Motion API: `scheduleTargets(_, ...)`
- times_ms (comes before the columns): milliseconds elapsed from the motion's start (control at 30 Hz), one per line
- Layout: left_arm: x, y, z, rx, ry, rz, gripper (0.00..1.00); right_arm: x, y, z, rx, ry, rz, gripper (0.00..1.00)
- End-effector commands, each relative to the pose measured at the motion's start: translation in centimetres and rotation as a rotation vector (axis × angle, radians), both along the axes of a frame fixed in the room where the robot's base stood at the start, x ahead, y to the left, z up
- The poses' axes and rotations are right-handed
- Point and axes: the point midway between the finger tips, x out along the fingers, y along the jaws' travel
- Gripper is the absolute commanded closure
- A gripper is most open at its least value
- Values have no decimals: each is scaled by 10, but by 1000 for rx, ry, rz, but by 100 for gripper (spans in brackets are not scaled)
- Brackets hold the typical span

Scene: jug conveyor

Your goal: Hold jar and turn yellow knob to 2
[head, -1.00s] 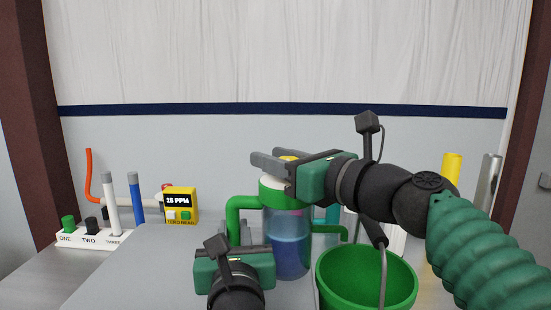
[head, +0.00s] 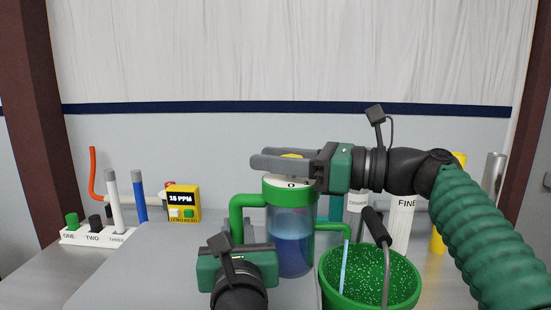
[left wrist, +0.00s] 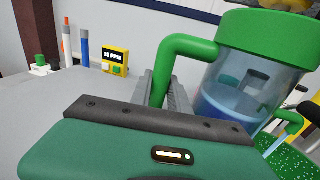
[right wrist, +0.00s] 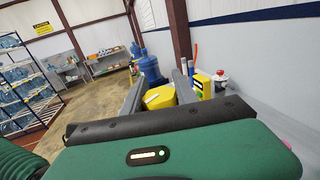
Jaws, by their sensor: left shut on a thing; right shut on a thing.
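The jar (head: 292,240) is clear with blue liquid inside, a green rim and a green side handle (head: 238,203). It stands upright on a grey surface. The yellow knob (head: 292,156) sits on its white top, where a "0" mark shows. My right gripper (head: 262,158) is shut on the knob from the right, its fingers level; the knob also shows between the fingers in the right wrist view (right wrist: 160,97). My left gripper (head: 240,235) is shut on the handle, seen between its fingers in the left wrist view (left wrist: 167,72). The knob's pointer is hidden.
A green bucket (head: 340,290) stands right of the jar, with a pale blue stream (head: 345,265) falling into it from the green spout (head: 330,226). A yellow meter (head: 184,200) reading 15 PPM and a numbered rack (head: 85,236) stand at left. A white "FINE" cylinder (head: 402,225) stands behind.

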Motion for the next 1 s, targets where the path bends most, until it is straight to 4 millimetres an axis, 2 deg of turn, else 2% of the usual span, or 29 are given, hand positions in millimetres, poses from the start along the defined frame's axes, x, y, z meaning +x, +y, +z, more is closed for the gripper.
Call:
scheduleTargets(300,0,1,-3,1,6,2,100,-4,0,1,2,-3,127,100)
scheduleTargets(800,0,2,-4,0,7,4,100,-6,-1,1,1,-2,149,100)
scheduleTargets(833,0,2,-4,0,7,4,100,-6,-1,1,1,-2,149,64)
scheduleTargets(1000,0,2,-4,1,7,4,100,-6,-1,1,2,-1,149,43)
